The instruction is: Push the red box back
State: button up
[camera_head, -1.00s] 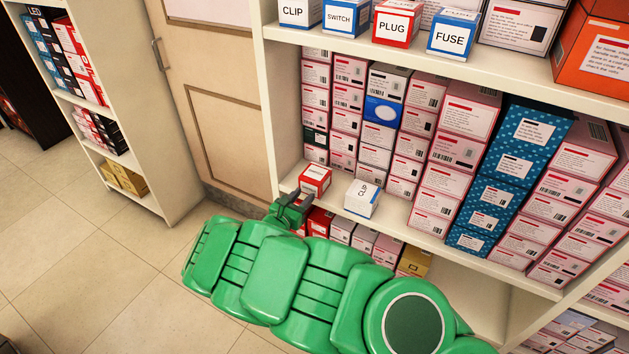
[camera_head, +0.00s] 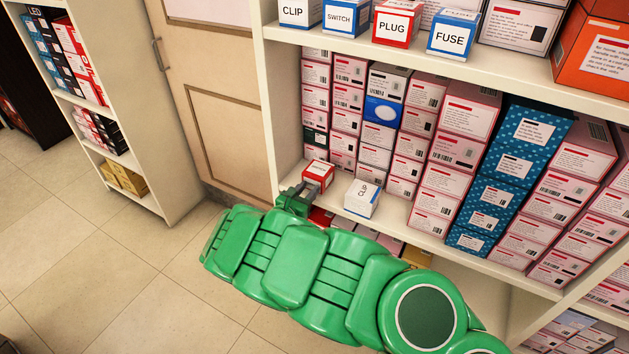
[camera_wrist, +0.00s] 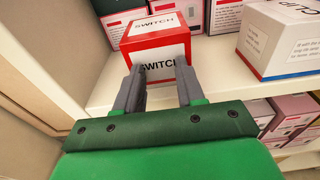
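The red box (camera_head: 318,174), with a white label reading SWITCH, stands on the middle shelf at its left end. It also shows in the wrist view (camera_wrist: 158,42). My gripper (camera_head: 297,194) is at the shelf's front edge, just in front of the box. In the wrist view my gripper (camera_wrist: 159,82) has its two fingers apart, both tips against or very close to the box's front face. The box is wider than the gap and is not between the fingers. Exact contact is hard to tell.
A white CLIP box (camera_head: 362,198) stands just right of the red box. Stacked pink and white boxes (camera_head: 346,110) fill the shelf behind. The shelf's left side panel (camera_head: 265,80) is close on the left. Labelled boxes stand on the shelf above.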

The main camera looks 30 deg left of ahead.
aim_at(312, 178)
jog(key=shift+w, duration=1.2)
jog(key=shift+s+r, duration=0.4)
jog(key=shift+r, duration=0.4)
jog(key=shift+s+r, duration=0.35)
jog(key=shift+r, duration=0.4)
jog(key=s, duration=1.5)
